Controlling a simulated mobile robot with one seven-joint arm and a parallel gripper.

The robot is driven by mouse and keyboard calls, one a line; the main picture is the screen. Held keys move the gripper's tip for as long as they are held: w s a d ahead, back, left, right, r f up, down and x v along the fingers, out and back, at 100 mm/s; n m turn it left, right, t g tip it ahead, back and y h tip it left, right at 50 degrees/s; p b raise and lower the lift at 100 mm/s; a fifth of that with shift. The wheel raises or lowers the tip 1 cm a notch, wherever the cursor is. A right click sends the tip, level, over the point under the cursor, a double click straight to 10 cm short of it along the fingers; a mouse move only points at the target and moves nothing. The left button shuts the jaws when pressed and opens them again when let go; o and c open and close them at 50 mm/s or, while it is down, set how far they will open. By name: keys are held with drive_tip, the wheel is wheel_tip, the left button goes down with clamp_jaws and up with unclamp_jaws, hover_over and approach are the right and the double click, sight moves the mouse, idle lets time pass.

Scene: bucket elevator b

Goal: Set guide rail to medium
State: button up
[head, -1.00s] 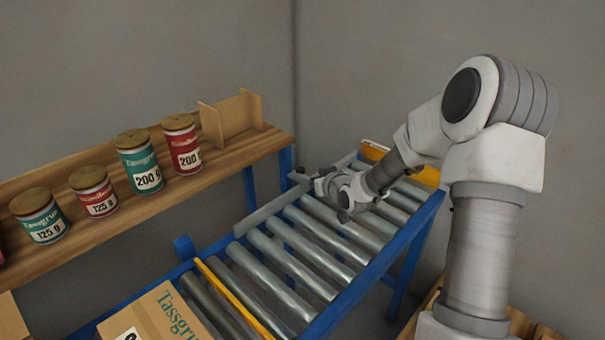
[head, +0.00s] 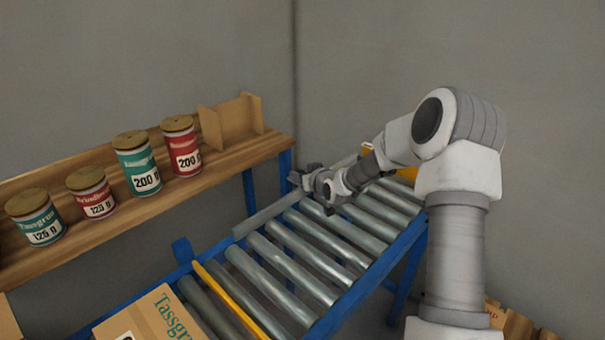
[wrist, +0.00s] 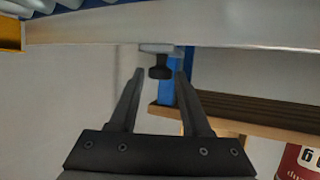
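The guide rail (head: 268,214) is a grey bar along the far left side of the roller conveyor (head: 300,250). It also crosses the top of the wrist view (wrist: 235,28). A dark knob (wrist: 160,70) hangs under a small bracket at the rail in the wrist view. My gripper (wrist: 160,75) is open, with one finger on each side of the knob and gaps between them. In the head view my gripper (head: 299,179) is at the rail's outer side, near its far part; the knob is not visible there.
A wooden shelf (head: 220,158) with several green and red cans stands left of the conveyor, near my gripper. A yellow bar (head: 228,297) crosses the rollers. A Tassgrun carton (head: 145,318) is at the near end. The rollers between are empty.

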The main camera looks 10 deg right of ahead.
clamp_jaws()
idle(1.1)
